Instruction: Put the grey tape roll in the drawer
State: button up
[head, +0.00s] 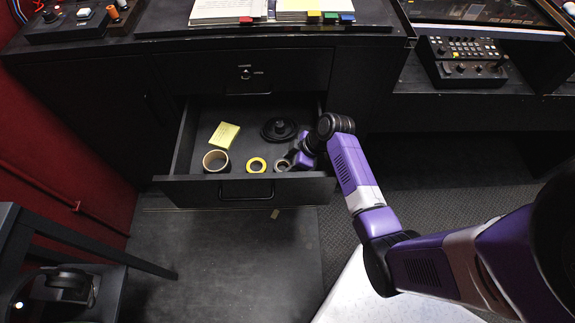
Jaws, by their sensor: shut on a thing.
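The drawer (243,191) is pulled open below the desk. My gripper (290,161) reaches into it from the right, near its front right corner. It is shut on the grey tape roll (281,165), which shows at the fingertips inside the drawer outline. Whether the roll touches the drawer floor cannot be told. My gripper's wrist hides part of the drawer's right side.
The drawer also holds a yellow tape roll (256,165), a tan tape roll (215,161), a yellow note pad (223,135) and a black round object (278,129). A closed drawer (246,72) sits above. Papers (228,11) lie on the desk.

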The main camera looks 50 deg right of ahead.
jog(key=shift+f, duration=0.2)
jog(key=shift+f, duration=0.15)
jog(key=o, duration=1.4)
jog(key=shift+o, duration=0.2)
jog(key=shift+r, duration=0.25)
jog(key=p+v, duration=0.2)
jog(key=v, duration=1)
